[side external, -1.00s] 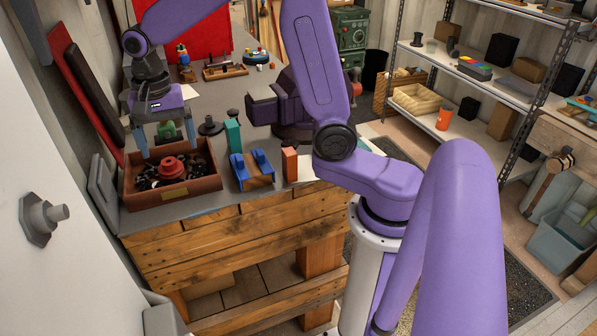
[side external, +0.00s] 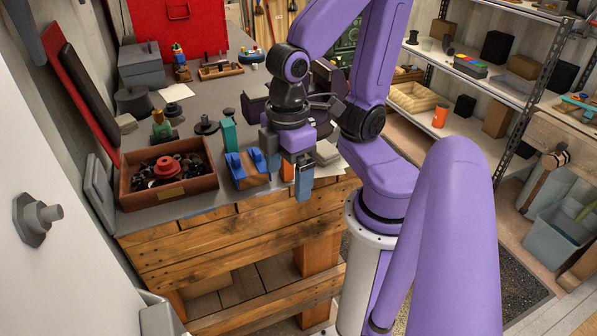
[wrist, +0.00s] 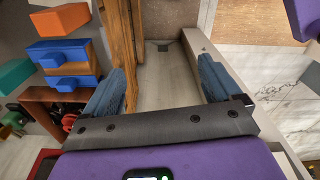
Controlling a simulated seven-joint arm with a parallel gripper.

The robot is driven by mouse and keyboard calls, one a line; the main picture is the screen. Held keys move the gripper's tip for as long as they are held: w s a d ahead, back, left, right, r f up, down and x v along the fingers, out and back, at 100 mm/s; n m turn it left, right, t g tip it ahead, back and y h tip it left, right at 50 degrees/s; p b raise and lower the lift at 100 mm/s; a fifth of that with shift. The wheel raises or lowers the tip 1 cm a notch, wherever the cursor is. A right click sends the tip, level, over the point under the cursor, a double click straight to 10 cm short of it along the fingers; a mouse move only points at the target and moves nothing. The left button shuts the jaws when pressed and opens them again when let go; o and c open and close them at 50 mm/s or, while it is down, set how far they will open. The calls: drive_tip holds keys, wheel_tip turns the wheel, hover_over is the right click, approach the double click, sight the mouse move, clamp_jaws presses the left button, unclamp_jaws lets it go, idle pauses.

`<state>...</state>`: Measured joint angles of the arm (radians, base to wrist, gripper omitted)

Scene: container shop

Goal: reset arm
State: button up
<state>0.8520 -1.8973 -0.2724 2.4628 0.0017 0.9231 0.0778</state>
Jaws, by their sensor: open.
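My gripper (side external: 303,180) hangs near the front edge of the workbench in the side view, its fingers pointing down. In the wrist view its two blue fingers (wrist: 160,88) are wide apart with nothing between them. It is just right of the blue and wood block piece (side external: 248,168) and in front of an orange block (side external: 287,170), which it partly hides. The blue piece also shows at the left of the wrist view (wrist: 65,55).
A wooden tray (side external: 168,195) with dark parts and a red piece sits at the bench's left front. Shelving (side external: 470,85) is at the right.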

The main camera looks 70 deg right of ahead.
drive_tip(key=shift+s+d+f+n, duration=0.1)
drive_tip(key=shift+s+d+n, duration=0.1)
drive_tip(key=shift+s+n, duration=0.25)
drive_tip(key=shift+s+d+f+n, duration=0.1)
drive_tip(key=shift+s+d+n, duration=0.1)
drive_tip(key=shift+s+n, duration=0.25)
